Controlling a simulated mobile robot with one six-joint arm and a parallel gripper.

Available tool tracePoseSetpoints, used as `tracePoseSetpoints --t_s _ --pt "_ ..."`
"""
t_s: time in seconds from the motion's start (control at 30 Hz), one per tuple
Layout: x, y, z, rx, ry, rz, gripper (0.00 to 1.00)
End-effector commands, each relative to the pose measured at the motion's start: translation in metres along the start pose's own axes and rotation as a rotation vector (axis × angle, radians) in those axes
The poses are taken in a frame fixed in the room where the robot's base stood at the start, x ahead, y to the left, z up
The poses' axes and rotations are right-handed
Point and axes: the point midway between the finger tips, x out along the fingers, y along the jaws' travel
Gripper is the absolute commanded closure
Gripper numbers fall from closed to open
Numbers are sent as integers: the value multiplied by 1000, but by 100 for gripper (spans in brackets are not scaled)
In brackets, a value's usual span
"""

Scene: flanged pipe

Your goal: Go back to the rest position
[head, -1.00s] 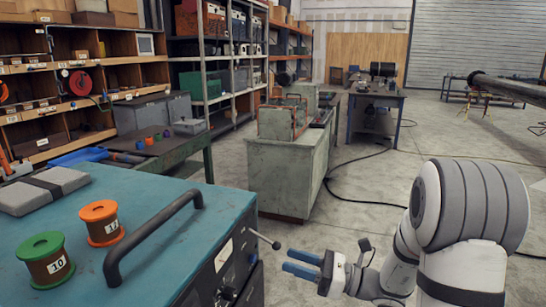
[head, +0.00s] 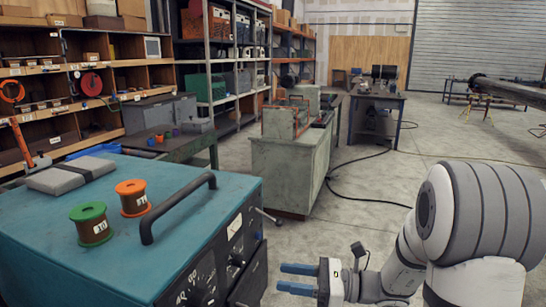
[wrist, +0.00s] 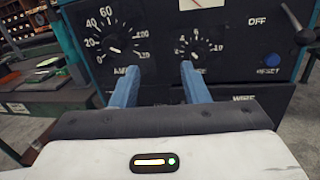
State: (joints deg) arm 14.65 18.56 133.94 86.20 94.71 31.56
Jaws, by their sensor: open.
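My gripper (head: 297,279) is in the lower middle of the head view, to the right of the teal machine (head: 130,248). Its two blue fingers are apart, with nothing between them, and point left towards the machine's dark front panel. In the wrist view the fingers (wrist: 158,85) stand open in front of this panel (wrist: 150,25), which carries two dials and a blue reset button (wrist: 272,60). A gap seems to remain between fingertips and panel, but its size is hard to tell.
On the machine top are a green spool (head: 92,225), an orange spool (head: 132,198), a grey case (head: 72,174) and a black handle (head: 178,208). A metal lever (head: 268,216) sticks out near my gripper. A pale green cabinet (head: 285,170) stands beyond. The floor (head: 375,215) right of it is open, with a cable.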

Motion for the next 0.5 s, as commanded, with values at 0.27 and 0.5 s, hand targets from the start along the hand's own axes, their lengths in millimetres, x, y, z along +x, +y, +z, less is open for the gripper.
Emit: tracePoseSetpoints --t_s 0.27,0.5 --pt "8 54 -5 -196 243 188 59" --pt "-13 115 -20 -548 596 475 59"
